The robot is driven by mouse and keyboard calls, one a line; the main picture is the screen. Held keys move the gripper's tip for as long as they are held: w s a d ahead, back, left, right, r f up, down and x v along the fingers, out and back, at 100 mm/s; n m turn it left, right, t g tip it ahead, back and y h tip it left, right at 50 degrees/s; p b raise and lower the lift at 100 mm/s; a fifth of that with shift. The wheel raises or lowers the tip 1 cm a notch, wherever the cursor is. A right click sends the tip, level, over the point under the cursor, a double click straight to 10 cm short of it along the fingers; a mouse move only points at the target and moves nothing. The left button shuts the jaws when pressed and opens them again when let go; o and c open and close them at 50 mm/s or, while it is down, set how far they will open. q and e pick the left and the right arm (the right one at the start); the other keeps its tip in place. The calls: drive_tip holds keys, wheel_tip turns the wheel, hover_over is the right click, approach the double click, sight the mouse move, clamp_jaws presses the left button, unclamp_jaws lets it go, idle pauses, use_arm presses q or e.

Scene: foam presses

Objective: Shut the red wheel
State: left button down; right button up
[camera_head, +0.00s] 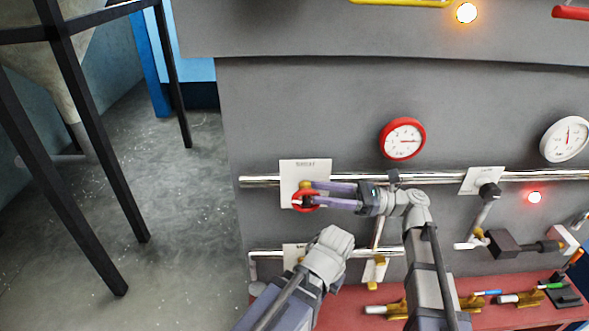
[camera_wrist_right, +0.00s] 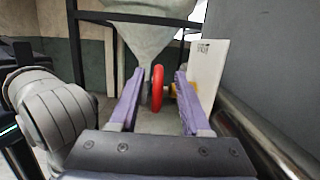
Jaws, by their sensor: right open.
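The red wheel (camera_head: 303,203) is a small round handwheel on a yellow fitting at the left end of the upper silver pipe, before a white label plate (camera_head: 318,167). My right gripper (camera_head: 309,193) is open at the wheel, its purple fingers reaching in from the right in the head view. In the right wrist view the red wheel (camera_wrist_right: 158,88) stands edge-on between the two spread fingers (camera_wrist_right: 158,95), with clear gaps on both sides. The fingers partly cover the wheel in the head view. My left gripper does not show.
Silver pipes (camera_head: 446,178) run along the grey press wall. A red-rimmed gauge (camera_head: 403,139) is above, a white gauge (camera_head: 565,138) to the right. Tools lie on a red ledge (camera_head: 510,316). Open floor (camera_head: 185,225) and a black-legged frame (camera_head: 100,170) are at left.

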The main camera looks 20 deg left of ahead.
sight(296, 193)
drive_tip(key=h+p, duration=0.2)
drive_tip(key=p, duration=0.1)
drive_tip(key=shift+d+r+t, duration=0.3)
drive_tip(key=shift+d+r, duration=0.05)
drive_tip(key=shift+x, duration=3.95)
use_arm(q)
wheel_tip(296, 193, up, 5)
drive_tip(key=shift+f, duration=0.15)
use_arm(e)
drive_tip(key=shift+f, duration=0.1)
clamp_jaws()
